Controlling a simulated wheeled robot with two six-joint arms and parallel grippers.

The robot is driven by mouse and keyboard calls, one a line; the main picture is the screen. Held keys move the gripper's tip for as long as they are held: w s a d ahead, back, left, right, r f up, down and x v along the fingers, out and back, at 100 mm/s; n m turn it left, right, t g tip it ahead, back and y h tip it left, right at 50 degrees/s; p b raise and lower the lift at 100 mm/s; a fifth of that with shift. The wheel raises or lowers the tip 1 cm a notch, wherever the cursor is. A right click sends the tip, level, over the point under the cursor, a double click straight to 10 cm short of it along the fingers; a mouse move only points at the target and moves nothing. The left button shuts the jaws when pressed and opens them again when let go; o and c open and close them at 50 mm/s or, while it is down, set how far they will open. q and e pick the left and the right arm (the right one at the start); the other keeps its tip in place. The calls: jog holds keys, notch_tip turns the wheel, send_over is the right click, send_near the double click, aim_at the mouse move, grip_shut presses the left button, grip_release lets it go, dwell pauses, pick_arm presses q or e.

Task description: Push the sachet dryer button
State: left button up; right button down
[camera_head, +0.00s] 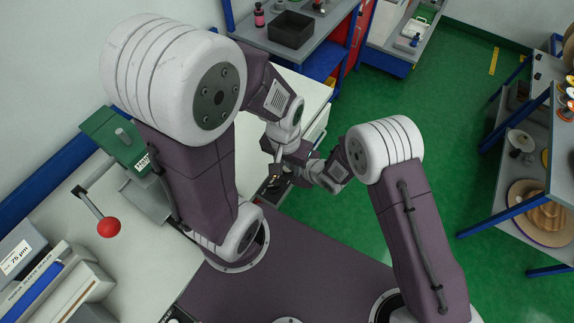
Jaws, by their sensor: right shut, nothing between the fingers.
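My left arm reaches up and over to the white bench, and its wrist comes down at the middle of the head view. My left gripper (276,160) is small and dark there, and its fingers cannot be made out clearly. My right arm reaches in from the right; its gripper (281,172) is shut and empty, close to the left gripper, and the two overlap in the picture. A small dark panel (271,188) at the bench's front edge lies just below them, partly covered. I cannot tell whether it is the sachet dryer, and no button is clearly visible.
A green device (117,139) and a lever with a red ball (108,227) stand on the left bench. A black bin (291,30) sits on the back bench. Shelving with a straw hat (541,213) stands at right. Green floor (450,110) is open between.

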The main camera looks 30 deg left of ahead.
notch_tip(320, 180, up, 6)
jog(key=p, duration=0.4)
dwell(0.5)
